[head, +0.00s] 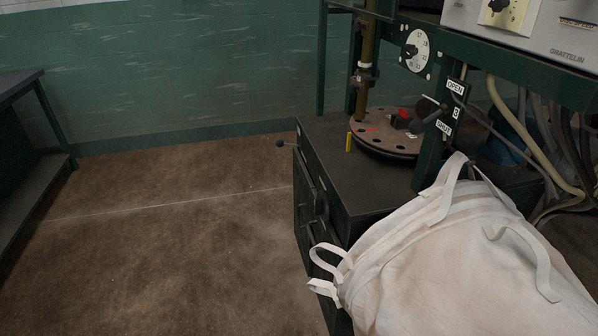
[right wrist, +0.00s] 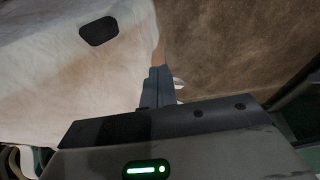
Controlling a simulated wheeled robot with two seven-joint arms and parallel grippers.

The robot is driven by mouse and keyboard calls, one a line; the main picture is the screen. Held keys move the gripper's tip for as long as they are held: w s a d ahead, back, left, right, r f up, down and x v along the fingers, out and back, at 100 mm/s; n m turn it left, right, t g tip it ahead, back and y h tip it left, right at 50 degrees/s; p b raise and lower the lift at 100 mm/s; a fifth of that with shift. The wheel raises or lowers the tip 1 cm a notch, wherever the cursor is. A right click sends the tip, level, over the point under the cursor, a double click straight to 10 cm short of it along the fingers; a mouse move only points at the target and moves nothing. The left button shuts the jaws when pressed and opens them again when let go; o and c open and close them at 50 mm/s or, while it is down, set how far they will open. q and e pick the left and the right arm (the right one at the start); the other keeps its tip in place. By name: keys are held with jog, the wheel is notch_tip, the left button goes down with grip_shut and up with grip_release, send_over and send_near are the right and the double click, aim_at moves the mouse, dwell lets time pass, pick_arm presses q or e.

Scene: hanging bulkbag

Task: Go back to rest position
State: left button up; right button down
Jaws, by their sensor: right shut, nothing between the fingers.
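The white bulk bag (head: 460,260) hangs at the lower right of the head view, with several fabric loops at its top and left side. One loop (head: 457,175) rises at its top beside the machine frame. In the right wrist view the bag (right wrist: 50,75) fills the upper left, with a dark opening in it. My right gripper (right wrist: 160,72) is shut and empty, its fingers beside the bag's edge; I cannot tell whether they touch the fabric. Neither gripper shows in the head view, and my left gripper is in no view.
A green machine with a dark cabinet (head: 345,180), a round plate (head: 385,135) and a dial (head: 416,50) stands behind the bag. Hoses (head: 520,140) hang at the right. A dark table (head: 30,150) stands at the far left. The brown floor (head: 180,230) between is clear.

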jog(key=w+a+f+t+y, duration=0.3)
jog(key=w+a+f+t, duration=0.1)
jog(key=w+a+t, duration=0.2)
jog(key=shift+w+t, duration=0.35)
jog(key=shift+t, duration=0.15)
jog(key=shift+a, duration=0.1)
dwell(1.8)
